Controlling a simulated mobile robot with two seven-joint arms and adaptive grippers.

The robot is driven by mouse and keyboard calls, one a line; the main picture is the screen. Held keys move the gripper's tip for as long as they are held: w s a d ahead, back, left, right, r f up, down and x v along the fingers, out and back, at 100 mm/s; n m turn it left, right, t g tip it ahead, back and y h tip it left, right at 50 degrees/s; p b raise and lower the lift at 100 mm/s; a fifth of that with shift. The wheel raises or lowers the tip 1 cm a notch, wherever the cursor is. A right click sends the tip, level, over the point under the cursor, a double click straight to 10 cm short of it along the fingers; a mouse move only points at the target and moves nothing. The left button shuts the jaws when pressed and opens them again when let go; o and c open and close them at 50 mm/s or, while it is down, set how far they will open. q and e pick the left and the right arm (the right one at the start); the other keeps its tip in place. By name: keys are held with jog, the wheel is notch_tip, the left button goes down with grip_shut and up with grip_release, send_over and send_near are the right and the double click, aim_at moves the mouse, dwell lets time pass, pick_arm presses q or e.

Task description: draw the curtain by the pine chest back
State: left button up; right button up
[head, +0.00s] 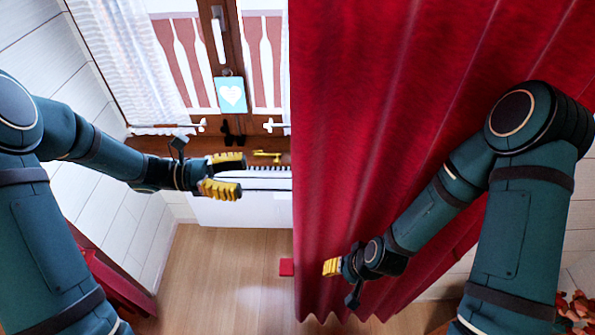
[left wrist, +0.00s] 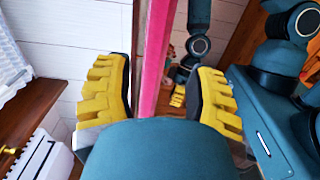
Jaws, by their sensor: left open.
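The red curtain (head: 400,120) hangs in long folds across the right half of the head view, and its left edge runs from top to floor. In the left wrist view its edge shows as a narrow pink-red strip (left wrist: 157,60) between the fingers, apart from both. My left gripper (head: 224,175) is open and empty, left of the curtain edge, with yellow ribbed pads. My right gripper (head: 332,267) is low in front of the curtain; its fingers are seen too much from one side to tell their state. I cannot make out the pine chest clearly.
Behind the left gripper are a window with a brown frame, a wooden sill with a brass handle (head: 267,155), and a white radiator (head: 240,208). A white sheer curtain (head: 130,60) hangs at the left. Red furniture (head: 115,285) stands lower left.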

aim_at(304, 176)
pick_arm(q)
jog(key=d+p, duration=0.1)
jog(key=d, duration=1.3)
jog(key=shift+r, duration=0.1)
jog(key=shift+a, duration=0.1)
grip_shut()
